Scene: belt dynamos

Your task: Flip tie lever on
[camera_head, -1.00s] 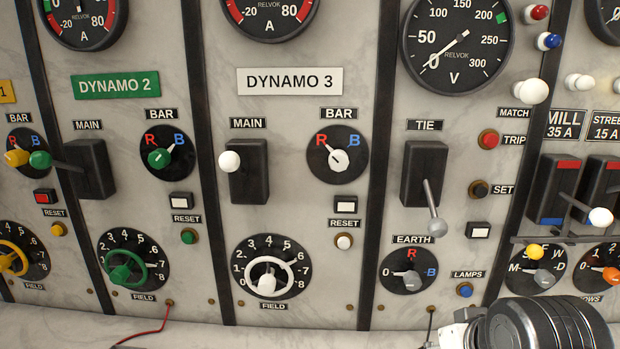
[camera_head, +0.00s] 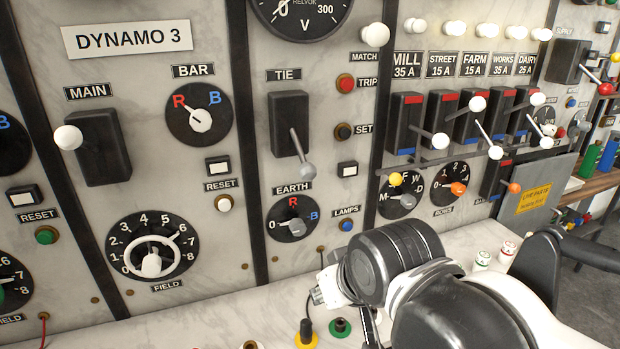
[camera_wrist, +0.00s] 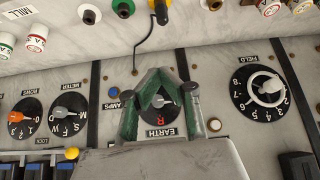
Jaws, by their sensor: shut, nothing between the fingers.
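The tie lever (camera_head: 302,150) is a metal rod with a grey ball end on a black housing (camera_head: 288,108) under the TIE label. In the head view it points down, with its ball just above the EARTH label. In the wrist view, which is upside down, my gripper (camera_wrist: 166,78) has green fingers and is shut and empty. It lies across the view of the earth dial (camera_wrist: 158,103), and the tie lever is not visible there. In the head view my arm is low in front of the panel, right of and below the lever; its fingers are hidden.
The earth selector (camera_head: 292,219) sits just below the lever. TRIP (camera_head: 346,82) and SET (camera_head: 343,131) buttons are to its right. Several feeder levers (camera_head: 440,140) project farther right. The DYNAMO 3 main lever (camera_head: 68,137) is left. Coloured sockets (camera_head: 306,337) stand on the ledge below.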

